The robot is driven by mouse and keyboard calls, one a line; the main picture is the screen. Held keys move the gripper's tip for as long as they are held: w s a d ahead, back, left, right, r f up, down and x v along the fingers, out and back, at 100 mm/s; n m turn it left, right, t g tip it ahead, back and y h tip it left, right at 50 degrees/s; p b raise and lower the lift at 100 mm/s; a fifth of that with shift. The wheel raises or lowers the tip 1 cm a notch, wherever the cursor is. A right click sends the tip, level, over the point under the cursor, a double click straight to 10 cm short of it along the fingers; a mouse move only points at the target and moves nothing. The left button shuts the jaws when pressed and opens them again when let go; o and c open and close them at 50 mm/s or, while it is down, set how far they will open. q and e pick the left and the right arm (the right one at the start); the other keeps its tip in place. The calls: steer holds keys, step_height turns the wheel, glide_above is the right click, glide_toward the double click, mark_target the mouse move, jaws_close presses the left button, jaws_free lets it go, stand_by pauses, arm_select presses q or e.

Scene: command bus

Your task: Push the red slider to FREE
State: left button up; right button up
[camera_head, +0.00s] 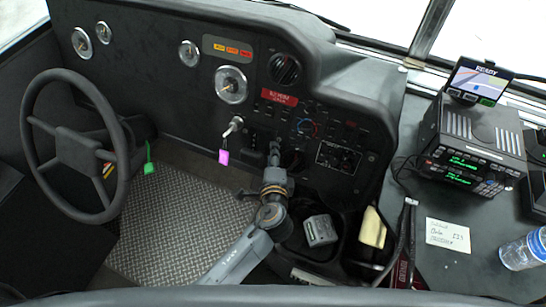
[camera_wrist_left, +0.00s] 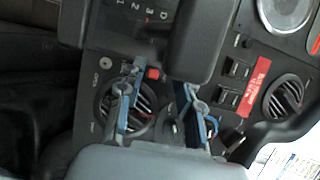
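My left gripper (camera_head: 274,150) reaches up to the lower part of the dark dashboard, in the middle of the head view. In the left wrist view the gripper (camera_wrist_left: 163,98) has its two blue-grey fingers apart, with nothing held between them. A small red block, which looks like the red slider (camera_wrist_left: 153,74), shows on the panel between the fingers, closer to the left finger. I cannot tell whether a finger touches it. In the head view I cannot make out the slider near the gripper. I cannot read the word FREE. My right gripper is not in view.
A round vent (camera_wrist_left: 125,105) lies behind the left finger. A dark grey block (camera_wrist_left: 203,38) stands out above the fingers. A red label (camera_wrist_left: 256,77) and switches are to the right. The key with a pink tag (camera_head: 223,156) hangs left of my gripper. The steering wheel (camera_head: 32,105) is far left.

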arm_select(q)
steer(key=shift+f, duration=0.1)
steer(key=v, duration=1.2)
